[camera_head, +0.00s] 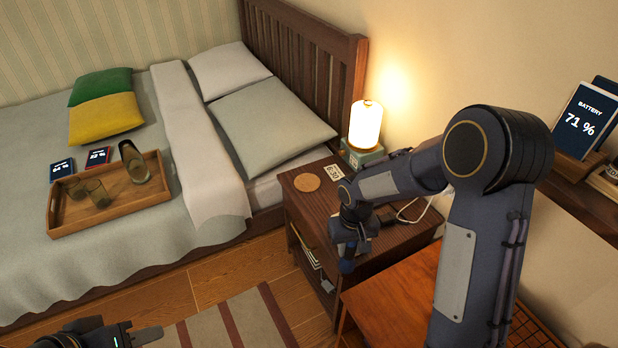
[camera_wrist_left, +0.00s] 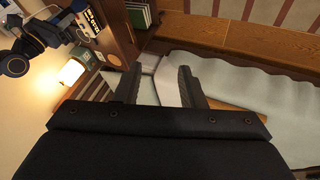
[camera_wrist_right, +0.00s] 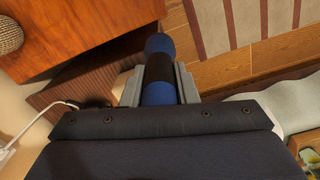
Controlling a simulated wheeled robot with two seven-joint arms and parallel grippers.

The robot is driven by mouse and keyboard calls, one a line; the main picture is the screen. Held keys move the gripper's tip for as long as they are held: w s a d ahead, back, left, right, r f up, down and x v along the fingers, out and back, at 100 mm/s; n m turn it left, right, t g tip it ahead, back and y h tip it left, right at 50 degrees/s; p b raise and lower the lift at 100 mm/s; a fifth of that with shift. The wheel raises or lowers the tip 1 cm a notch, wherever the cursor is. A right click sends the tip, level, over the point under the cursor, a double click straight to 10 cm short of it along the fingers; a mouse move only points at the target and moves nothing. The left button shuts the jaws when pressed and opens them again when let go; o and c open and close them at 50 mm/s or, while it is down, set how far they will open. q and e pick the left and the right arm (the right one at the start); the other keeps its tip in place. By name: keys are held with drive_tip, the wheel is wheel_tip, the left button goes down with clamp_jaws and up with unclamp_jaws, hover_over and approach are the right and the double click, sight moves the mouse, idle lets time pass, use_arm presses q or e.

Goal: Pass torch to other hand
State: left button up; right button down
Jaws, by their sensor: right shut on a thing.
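The torch is a blue cylinder with a black band in the right wrist view (camera_wrist_right: 159,72). My right gripper (camera_wrist_right: 160,88) is shut on it, with a grey finger on each side. In the head view, the torch's blue end (camera_head: 346,265) hangs below my right gripper (camera_head: 350,228), in front of the nightstand. My left gripper (camera_head: 145,338) shows only partly at the bottom left edge of the head view, well apart from the torch. In the left wrist view, my left gripper (camera_wrist_left: 160,85) has its dark fingers spread with nothing between them.
The nightstand (camera_head: 310,203) bears a lit lamp (camera_head: 365,125), a round cork coaster (camera_head: 307,182) and a small clock (camera_head: 334,172). The bed (camera_head: 130,240) holds a wooden tray (camera_head: 120,215). A wooden surface (camera_head: 385,305) stands at right. Open floor and a striped rug (camera_head: 235,320) lie between my grippers.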

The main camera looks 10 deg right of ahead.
use_arm(q)
drive_tip(key=shift+o, duration=1.6)
drive_tip(key=shift+w+a+f, duration=0.1)
drive_tip(key=shift+w+a, duration=0.05)
drive_tip(key=shift+w, duration=0.15)
drive_tip(key=w+f+m+t+y, duration=0.1)
drive_tip(key=w+f+m+t, duration=0.35)
drive_tip(key=w, duration=1.15)
drive_tip(key=w+d+f+m+t+h, duration=0.1)
drive_tip(key=d+f+m+h, duration=0.25)
drive_tip(key=d+h, duration=0.4)
drive_tip(key=d+f+m+h, duration=0.3)
drive_tip(key=d+m+h, duration=0.1)
drive_tip(key=d, duration=0.7)
drive_tip(key=x, duration=1.1)
drive_tip(key=shift+w, duration=0.4)
use_arm(e)
drive_tip(key=w+a+r+n, duration=0.4)
drive_tip(key=a+r+n, duration=0.4)
drive_tip(key=a, duration=0.6)
wheel_tip(320, 180, up, 2)
drive_tip(key=shift+a+r, duration=0.1)
drive_tip(key=shift+a, duration=0.3)
